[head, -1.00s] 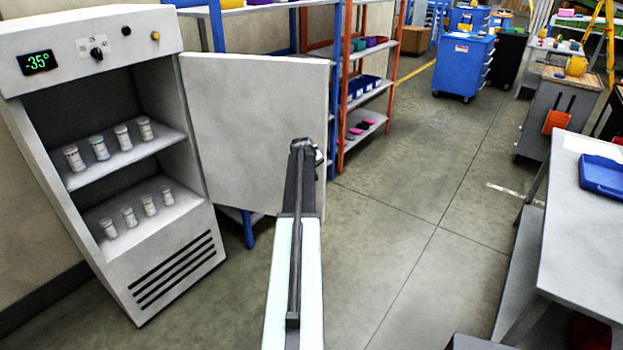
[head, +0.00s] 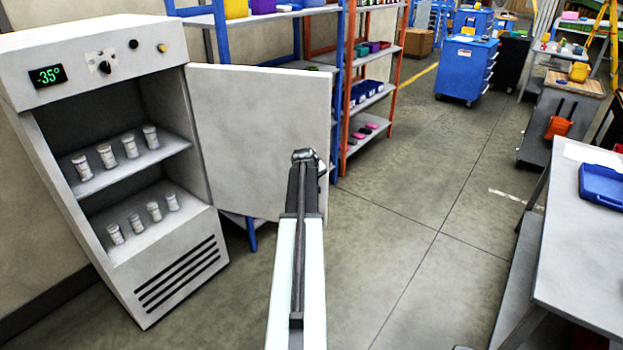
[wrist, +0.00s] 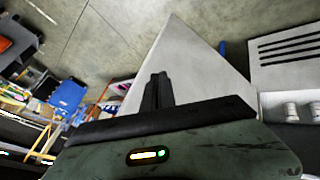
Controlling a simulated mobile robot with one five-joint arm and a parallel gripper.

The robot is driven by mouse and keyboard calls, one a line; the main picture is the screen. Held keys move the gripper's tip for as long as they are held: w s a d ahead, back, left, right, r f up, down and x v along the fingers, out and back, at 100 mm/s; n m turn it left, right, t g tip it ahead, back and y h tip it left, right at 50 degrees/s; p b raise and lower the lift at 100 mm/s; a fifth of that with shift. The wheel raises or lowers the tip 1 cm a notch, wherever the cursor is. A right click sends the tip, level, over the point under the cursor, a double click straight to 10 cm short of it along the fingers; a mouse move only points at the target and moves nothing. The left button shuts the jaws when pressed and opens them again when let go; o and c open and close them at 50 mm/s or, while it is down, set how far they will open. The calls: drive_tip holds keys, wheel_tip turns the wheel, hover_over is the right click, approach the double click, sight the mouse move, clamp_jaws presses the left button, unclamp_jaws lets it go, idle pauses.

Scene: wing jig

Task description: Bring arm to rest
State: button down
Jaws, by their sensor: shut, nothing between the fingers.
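My arm (head: 297,270) reaches forward from the bottom middle of the head view. My gripper (head: 305,157) is at its far end, in front of the open white freezer door (head: 262,140). In the wrist view my gripper (wrist: 156,90) shows as two dark fingers close together, with nothing between them. The pale freezer door (wrist: 190,65) lies behind them there. I cannot tell how far the fingertips are from the door.
A white freezer (head: 165,265) with several vials on two shelves stands at left, its display reading -35°. Shelving (head: 375,90) stands behind the door. The floor (head: 410,230) between is clear.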

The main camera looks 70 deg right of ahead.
drive_tip(key=r, duration=0.1)
drive_tip(key=s+a+r+p, duration=0.1)
drive_tip(key=s+r, duration=0.1)
drive_tip(key=shift+a+r+p, duration=0.25)
drive_tip(key=shift+a+p, duration=0.15)
drive_tip(key=shift+w, duration=0.1)
